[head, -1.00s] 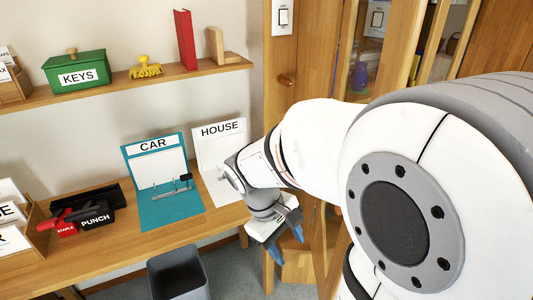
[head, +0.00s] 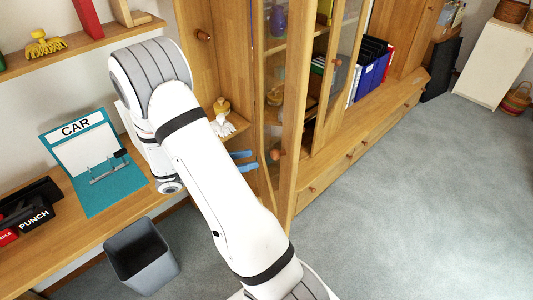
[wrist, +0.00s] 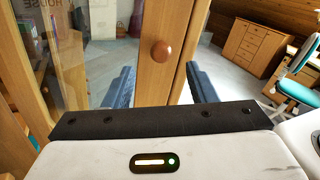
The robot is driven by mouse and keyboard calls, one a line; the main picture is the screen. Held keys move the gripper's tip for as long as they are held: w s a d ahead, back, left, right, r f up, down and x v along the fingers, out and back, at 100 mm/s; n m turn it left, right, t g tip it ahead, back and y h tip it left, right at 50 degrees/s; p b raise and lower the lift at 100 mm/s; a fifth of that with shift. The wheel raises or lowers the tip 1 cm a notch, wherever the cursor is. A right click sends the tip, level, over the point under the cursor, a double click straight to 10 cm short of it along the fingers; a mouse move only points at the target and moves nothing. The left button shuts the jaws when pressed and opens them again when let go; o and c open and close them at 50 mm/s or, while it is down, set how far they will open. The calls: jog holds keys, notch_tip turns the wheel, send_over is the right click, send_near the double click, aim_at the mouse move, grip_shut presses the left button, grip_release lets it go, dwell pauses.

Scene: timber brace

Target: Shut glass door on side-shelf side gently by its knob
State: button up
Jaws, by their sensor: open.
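The glass door (head: 292,120) on the side-shelf side is a wooden frame with a glass pane, standing open, out from the cabinet front. Its round wooden knob (head: 277,154) is on the door's stile. My gripper (head: 244,161) has blue fingers, open and empty, to the left of the knob and pointing towards it. In the wrist view the knob (wrist: 161,51) shows just above and between the two fingers of my gripper (wrist: 160,85). The stile (wrist: 157,85) stands upright between them in the picture. The fingers appear apart from the knob.
The desk (head: 90,245) with a blue CAR clipboard (head: 92,160) is at left, with a grey bin (head: 142,256) in front. A small side shelf (head: 232,125) holds a brush near my gripper. Cabinet shelves hold blue binders (head: 371,72). The carpet at right is clear.

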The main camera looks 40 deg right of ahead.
aim_at(271, 154)
jog(key=p+x, duration=0.1)
jog(key=x, duration=0.5)
jog(key=shift+s+d, duration=0.1)
jog(key=shift+d, duration=0.1)
grip_shut()
dwell(0.3)
